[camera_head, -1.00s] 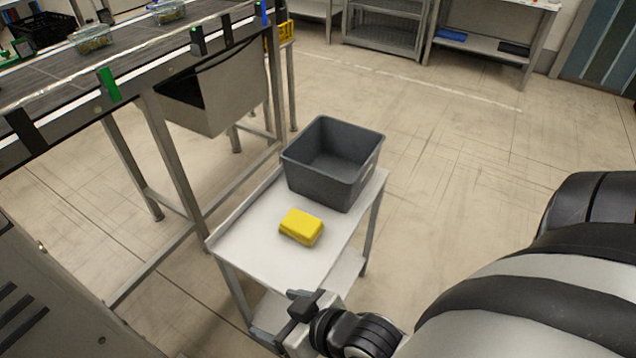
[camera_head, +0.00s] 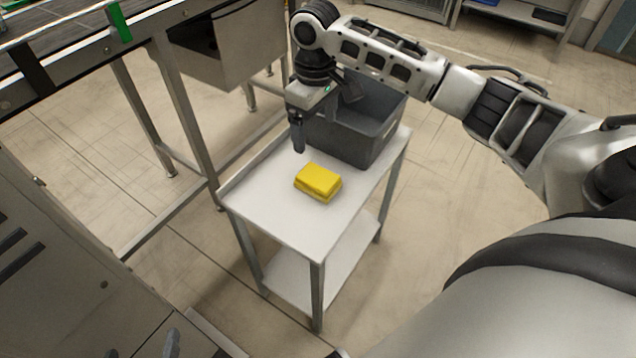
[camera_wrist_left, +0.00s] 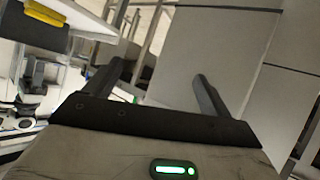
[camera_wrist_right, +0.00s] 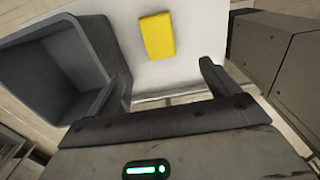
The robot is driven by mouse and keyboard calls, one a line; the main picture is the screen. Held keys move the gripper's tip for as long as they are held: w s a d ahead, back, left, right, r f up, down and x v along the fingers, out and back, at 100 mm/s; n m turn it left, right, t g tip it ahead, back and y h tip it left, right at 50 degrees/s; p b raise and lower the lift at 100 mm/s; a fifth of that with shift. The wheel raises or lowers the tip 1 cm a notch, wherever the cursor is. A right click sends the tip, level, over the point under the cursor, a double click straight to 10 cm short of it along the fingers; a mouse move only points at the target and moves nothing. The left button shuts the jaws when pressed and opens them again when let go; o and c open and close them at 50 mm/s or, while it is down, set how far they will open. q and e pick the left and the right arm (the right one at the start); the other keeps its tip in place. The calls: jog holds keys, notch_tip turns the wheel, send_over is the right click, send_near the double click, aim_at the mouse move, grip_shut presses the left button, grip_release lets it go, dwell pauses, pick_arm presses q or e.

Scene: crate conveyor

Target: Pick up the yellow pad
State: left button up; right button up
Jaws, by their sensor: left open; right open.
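The yellow pad (camera_head: 318,182) lies flat on the white top of a small table (camera_head: 270,205), in front of the grey crate. It also shows in the right wrist view (camera_wrist_right: 157,36), ahead of my right gripper (camera_wrist_right: 163,76) and beyond its fingertips. In the head view, my right gripper (camera_head: 298,132) hangs over the table, at the near left side of the crate and behind the pad. It is open and empty, apart from the pad. My left gripper (camera_wrist_left: 157,76) is open and empty in its wrist view, away from the tabletop.
The grey crate (camera_head: 370,135) stands on the table's far end, partly hidden by my right arm. A conveyor (camera_head: 75,75) with a metal bin (camera_head: 235,55) on its side runs at the left. Bare tabletop lies in front of the pad. The floor right of the table is clear.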

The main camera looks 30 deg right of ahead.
jog(key=b, duration=0.2)
send_over(318, 176)
notch_tip(318, 176, down, 10)
jog(key=shift+w+f, duration=0.1)
jog(key=shift+w, duration=0.05)
notch_tip(318, 176, down, 5)
jog(key=shift+r+b, duration=0.2)
jog(key=shift+b, duration=0.25)
jog(key=shift+f, duration=0.3)
pick_arm(q)
jog(key=shift+d+f, duration=0.1)
jog(key=shift+f, duration=0.5)
pick_arm(e)
jog(key=shift+f, duration=0.1)
pick_arm(q)
jog(key=shift+s+f, duration=0.1)
jog(key=shift+f, duration=0.05)
pick_arm(e)
jog(key=c, duration=1.1)
